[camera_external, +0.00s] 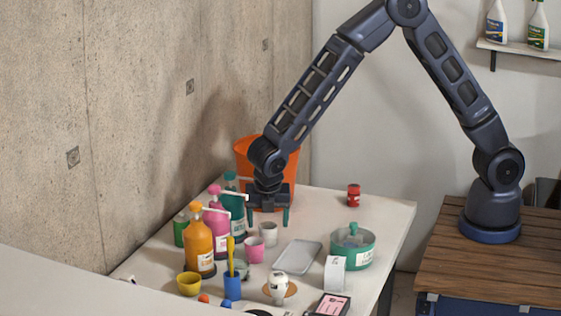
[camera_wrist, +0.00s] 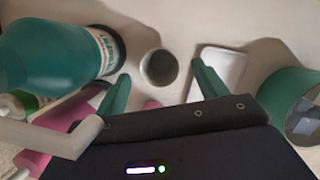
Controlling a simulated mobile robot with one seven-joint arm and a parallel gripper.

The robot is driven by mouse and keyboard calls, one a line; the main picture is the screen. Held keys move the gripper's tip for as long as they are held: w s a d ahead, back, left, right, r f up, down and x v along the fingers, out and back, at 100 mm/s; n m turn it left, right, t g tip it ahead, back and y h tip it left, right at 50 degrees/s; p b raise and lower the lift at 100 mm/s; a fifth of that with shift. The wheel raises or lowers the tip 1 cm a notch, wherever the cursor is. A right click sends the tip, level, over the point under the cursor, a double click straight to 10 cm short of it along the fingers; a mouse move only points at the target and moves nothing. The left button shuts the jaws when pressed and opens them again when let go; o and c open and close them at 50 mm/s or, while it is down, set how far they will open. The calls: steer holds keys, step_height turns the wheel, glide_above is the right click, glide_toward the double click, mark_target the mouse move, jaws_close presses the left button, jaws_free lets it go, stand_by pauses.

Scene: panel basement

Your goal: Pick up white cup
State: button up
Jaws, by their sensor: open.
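The white cup (camera_external: 269,234) stands upright on the table among other items, just behind a pink cup (camera_external: 254,250). In the wrist view the white cup (camera_wrist: 159,68) shows from above, with its dark open mouth facing the camera. My gripper (camera_external: 268,217) points down close to the cup, a little behind and above it in the outside view. The cup lies ahead of the gap between the fingertips (camera_wrist: 161,80), apart from both. The exact height over the cup is hard to tell.
A teal bottle (camera_wrist: 55,55) is close on the left of the fingers. A grey tray (camera_external: 298,257) and a green pot (camera_external: 352,249) are to the right. Pink (camera_external: 215,225) and orange (camera_external: 199,240) bottles stand left. An orange bucket (camera_external: 247,152) is behind my gripper.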

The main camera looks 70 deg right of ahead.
mark_target(268, 227)
steer(key=x, duration=0.3)
steer(key=shift+d+f, duration=0.1)
steer(key=shift+f, duration=0.15)
steer(key=c, duration=1)
steer(key=shift+c, duration=0.2)
